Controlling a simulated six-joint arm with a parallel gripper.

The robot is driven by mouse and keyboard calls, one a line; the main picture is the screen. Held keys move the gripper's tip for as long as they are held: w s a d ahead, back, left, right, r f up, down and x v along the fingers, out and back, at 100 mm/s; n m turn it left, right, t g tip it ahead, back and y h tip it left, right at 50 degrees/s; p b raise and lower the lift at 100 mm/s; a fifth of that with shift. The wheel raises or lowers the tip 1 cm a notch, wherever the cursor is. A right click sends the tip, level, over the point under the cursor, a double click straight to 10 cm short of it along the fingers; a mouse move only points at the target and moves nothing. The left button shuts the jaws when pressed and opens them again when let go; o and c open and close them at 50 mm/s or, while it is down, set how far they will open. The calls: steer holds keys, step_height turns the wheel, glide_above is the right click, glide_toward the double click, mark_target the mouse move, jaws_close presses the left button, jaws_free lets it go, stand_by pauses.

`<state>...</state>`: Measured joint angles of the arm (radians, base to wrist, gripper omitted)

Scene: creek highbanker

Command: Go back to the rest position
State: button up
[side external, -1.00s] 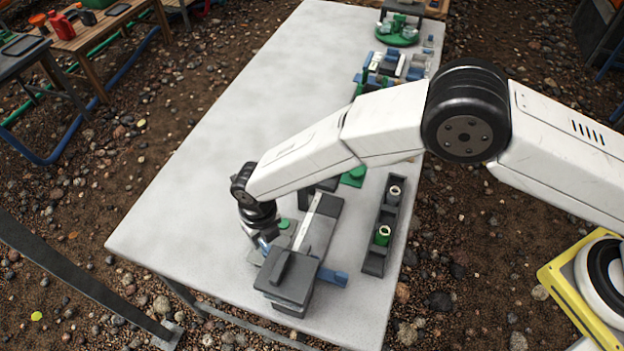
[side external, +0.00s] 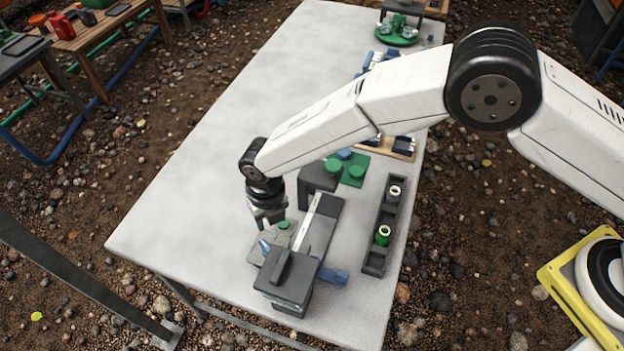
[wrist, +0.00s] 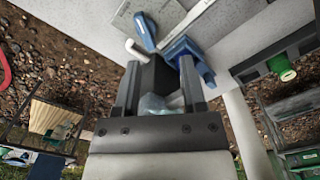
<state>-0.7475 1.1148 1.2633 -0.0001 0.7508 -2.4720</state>
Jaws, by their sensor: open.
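My gripper (side external: 268,218) is above the left side of a grey fixture with a dark grey block (side external: 289,278) at its near end. The jaws are apart, and I see nothing held between them in the side view. In the wrist view the two fingers (wrist: 160,90) stand apart, with blue parts (wrist: 187,50) beyond their tips. A blue piece (side external: 334,277) sticks out to the right of the block. A green round part (side external: 284,224) lies just right of the fingers.
A grey rack (side external: 376,262) with a green-topped and a pale-topped socket stands to the right. A green plate (side external: 352,170) with round knobs and several blue and green parts (side external: 385,60) lie farther back. The left half of the grey table (side external: 200,190) is clear.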

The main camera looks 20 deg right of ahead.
steer(key=w+d+r+m+t, duration=0.1)
steer(key=d+r+m, duration=0.5)
steer(key=d+m, duration=0.35)
steer(key=d+r+m, duration=0.6)
steer(key=d+m, duration=0.2)
steer(key=d, duration=0.3)
steer(key=s+d+r+m+t, duration=0.1)
steer(key=s+d+r+m, duration=0.3)
steer(key=s+d+m, duration=0.9)
steer(key=d+m, duration=0.4)
steer(key=m, duration=0.2)
steer(key=shift+s+d+r, duration=0.2)
steer(key=shift+s, duration=0.2)
steer(key=shift+w, duration=0.1)
